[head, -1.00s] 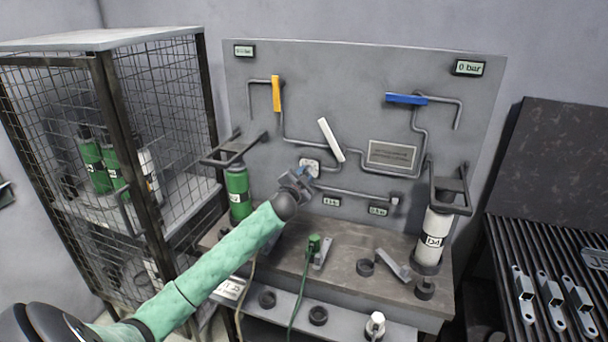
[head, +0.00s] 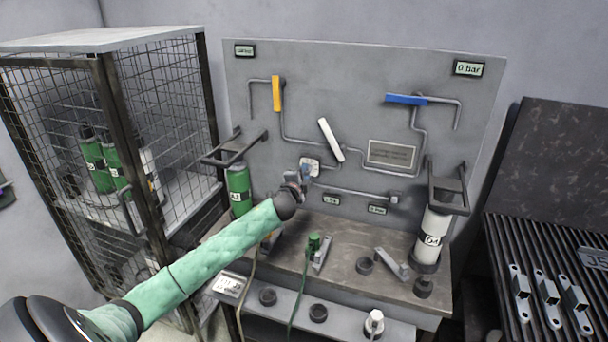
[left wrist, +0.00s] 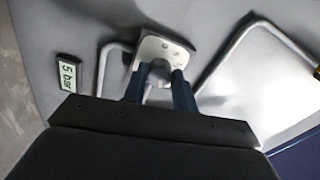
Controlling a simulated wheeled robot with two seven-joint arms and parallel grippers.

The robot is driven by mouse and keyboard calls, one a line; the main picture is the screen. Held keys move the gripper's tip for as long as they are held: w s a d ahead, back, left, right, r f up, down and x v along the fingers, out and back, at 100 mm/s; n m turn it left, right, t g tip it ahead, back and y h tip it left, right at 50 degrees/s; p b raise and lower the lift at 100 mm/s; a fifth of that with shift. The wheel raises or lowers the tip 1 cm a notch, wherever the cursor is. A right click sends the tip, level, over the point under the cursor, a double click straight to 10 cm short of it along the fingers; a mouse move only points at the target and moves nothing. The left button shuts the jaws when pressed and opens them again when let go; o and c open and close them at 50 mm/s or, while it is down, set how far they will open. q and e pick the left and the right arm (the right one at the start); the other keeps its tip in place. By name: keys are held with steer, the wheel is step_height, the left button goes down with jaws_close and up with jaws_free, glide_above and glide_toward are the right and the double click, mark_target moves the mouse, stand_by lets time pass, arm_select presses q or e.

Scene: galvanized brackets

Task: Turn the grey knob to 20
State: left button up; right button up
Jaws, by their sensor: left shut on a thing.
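The grey knob (left wrist: 158,74) sits on a pale dial plate (left wrist: 165,50) on the panel. In the left wrist view my left gripper (left wrist: 160,88) has its two blue fingers shut on the knob, one on each side. In the head view the left gripper (head: 304,177) is at the dial plate (head: 311,166) in the lower middle of the panel. The gripper hides most of the knob there. I cannot read any numbers on the dial. My right gripper is not in view.
Pipes with a yellow lever (head: 276,93), a white lever (head: 330,139) and a blue lever (head: 405,99) surround the dial. A green cylinder (head: 239,190) stands left, a white cylinder (head: 433,238) right. A small display (left wrist: 68,75) reads 5 bar.

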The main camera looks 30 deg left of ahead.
arm_select(q)
steer(key=o, duration=1)
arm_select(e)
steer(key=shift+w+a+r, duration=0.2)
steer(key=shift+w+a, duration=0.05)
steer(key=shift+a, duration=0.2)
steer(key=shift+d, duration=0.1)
arm_select(q)
steer(key=shift+s+d+f, duration=0.1)
steer(key=shift+s, duration=0.1)
steer(key=b+v, duration=0.2)
steer(key=v, duration=0.5)
steer(key=shift+s, duration=0.15)
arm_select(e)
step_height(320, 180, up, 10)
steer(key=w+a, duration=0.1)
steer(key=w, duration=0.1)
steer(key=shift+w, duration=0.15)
